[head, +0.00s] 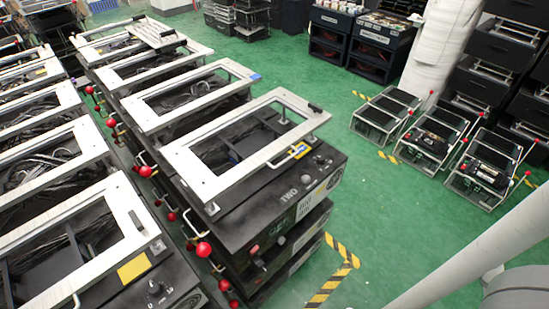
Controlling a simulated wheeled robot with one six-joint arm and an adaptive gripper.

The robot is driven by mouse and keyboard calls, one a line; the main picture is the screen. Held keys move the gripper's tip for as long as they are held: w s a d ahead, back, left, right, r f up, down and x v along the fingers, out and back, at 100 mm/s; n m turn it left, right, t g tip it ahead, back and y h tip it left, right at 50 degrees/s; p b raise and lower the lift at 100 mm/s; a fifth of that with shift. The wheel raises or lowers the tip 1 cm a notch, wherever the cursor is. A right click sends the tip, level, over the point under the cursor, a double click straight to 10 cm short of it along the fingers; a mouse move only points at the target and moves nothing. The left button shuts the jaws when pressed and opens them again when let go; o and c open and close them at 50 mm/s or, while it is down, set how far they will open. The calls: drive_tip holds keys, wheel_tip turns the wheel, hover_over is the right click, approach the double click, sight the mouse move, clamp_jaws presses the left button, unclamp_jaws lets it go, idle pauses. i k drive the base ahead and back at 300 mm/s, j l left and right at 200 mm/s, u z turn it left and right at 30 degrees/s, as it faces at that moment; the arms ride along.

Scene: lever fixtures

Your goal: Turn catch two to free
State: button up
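A black unit (262,208) with a pale frame (245,150) on top stands in the middle of the head view. White lettering on its near top edge looks like "TWO" (289,194), though it is small. A small dark knob (306,179) sits close to the lettering, and a yellow and blue piece (298,151) lies by the frame's bar. I cannot tell which part is catch two or how it is set. My gripper is out of view; a pale tube at the lower right is probably part of my arm.
Several similar framed units fill the left, with red ball-ended levers (203,249) in the gap between rows. Yellow-black floor tape (335,275) borders the middle stack. Green floor (375,205) is clear to its right. Smaller racks (430,138) stand at the right.

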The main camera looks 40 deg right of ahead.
sight(317, 108)
drive_tip(key=z, duration=0.5)
drive_tip(key=l+z, duration=0.6)
drive_tip(key=z, duration=0.15)
drive_tip(key=i+l+z, duration=0.15)
drive_tip(key=z, duration=0.25)
drive_tip(key=l, duration=0.1)
